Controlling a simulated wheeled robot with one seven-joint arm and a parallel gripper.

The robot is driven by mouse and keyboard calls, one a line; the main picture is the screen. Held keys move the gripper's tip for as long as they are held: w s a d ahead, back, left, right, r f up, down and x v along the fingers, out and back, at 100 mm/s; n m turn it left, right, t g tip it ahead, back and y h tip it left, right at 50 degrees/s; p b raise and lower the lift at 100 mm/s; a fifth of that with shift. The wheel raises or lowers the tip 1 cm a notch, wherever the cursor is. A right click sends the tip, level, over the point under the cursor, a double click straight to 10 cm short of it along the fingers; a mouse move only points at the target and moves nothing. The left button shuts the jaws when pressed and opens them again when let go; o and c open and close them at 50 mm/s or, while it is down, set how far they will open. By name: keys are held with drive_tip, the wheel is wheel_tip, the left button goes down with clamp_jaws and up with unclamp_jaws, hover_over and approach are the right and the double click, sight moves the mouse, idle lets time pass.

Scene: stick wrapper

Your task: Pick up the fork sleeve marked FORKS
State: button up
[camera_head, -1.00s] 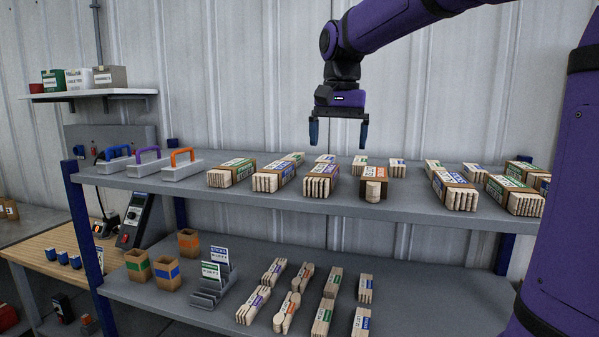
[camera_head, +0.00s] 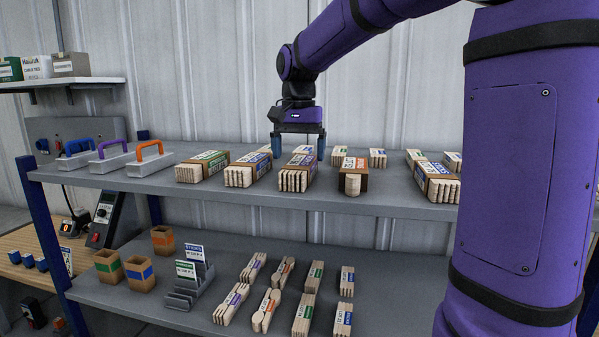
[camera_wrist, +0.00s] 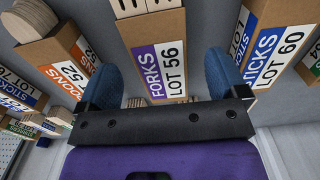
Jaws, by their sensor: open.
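The fork sleeve (camera_wrist: 151,29) is a brown sleeve around pale wooden pieces, with a purple and white label reading FORKS LOT 56 in the wrist view. In the head view the fork sleeve (camera_head: 297,176) lies on the upper shelf, ends facing forward. My gripper (camera_head: 298,153) is open above its rear part, with a blue finger on either side. In the wrist view my gripper's blue fingers (camera_wrist: 164,75) stand apart with the sleeve between them.
A SPOONS sleeve (camera_head: 353,177) and a STICKS sleeve (camera_head: 247,171) lie close on either side. More bundles stand behind and along the shelf. Toolboxes with coloured handles (camera_head: 148,161) stand at the left. A lower shelf (camera_head: 215,250) holds loose bundles and cups.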

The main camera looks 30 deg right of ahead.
sight(299, 164)
drive_tip(key=shift+s+f, duration=0.1)
drive_tip(key=shift+f, duration=2.1)
drive_tip(key=c, duration=1)
drive_tip(key=shift+c, duration=0.2)
